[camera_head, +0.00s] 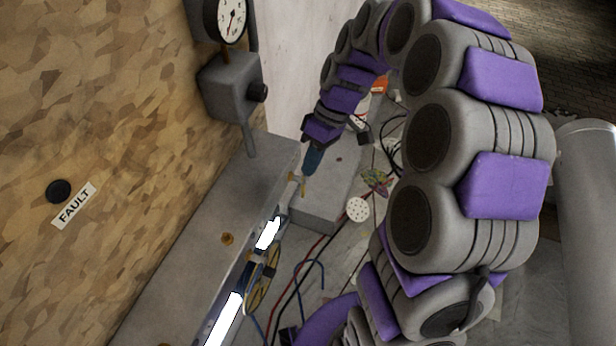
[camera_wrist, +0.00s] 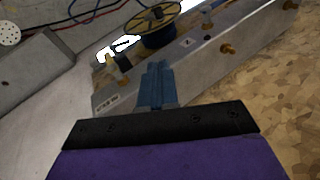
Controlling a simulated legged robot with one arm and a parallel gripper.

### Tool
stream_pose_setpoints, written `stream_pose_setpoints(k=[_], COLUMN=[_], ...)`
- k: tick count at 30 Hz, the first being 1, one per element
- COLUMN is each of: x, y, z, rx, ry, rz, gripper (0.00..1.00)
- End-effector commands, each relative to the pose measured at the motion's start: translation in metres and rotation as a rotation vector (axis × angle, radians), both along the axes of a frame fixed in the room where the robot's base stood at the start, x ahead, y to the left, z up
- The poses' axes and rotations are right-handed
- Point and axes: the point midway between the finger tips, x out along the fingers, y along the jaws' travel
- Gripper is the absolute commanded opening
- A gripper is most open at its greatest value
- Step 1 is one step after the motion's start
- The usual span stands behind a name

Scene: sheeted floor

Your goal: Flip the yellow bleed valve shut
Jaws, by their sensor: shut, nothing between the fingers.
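My gripper (camera_head: 311,164) reaches down past the far end of a grey metal block in the head view. Its blue fingers are together and empty, and they also show in the wrist view (camera_wrist: 158,76). A small yellow piece (camera_head: 296,180), probably the bleed valve, is just below and left of the fingertips in the head view. In the wrist view a small yellowish piece (camera_wrist: 110,61) lies left of the fingers, beside a dark fitting. Its handle position is too small to tell. I cannot tell whether the fingers touch it.
The grey block (camera_head: 190,250) runs along a wood-patterned panel (camera_head: 100,110) with a FAULT label (camera_head: 74,206). A gauge (camera_head: 231,18) and a grey box (camera_head: 231,88) are above. A cable reel (camera_wrist: 153,22), loose cables (camera_head: 312,262) and a perforated white disc (camera_head: 358,209) lie nearby.

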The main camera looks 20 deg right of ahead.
Motion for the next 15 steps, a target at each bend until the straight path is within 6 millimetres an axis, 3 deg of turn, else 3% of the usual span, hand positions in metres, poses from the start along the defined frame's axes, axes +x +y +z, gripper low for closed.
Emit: stream_pose_setpoints(k=[3, 7, 15], x=[0.037, 0.072, 0.118], y=[-0.014, -0.029, -0.072], z=[-0.016, -0.038, -0.088], rx=[0.076, 0.144, 0.238], ry=[-0.033, -0.081, -0.179], rz=[0.051, 0.109, 0.193], gripper=[0.00, 0.00, 0.00])
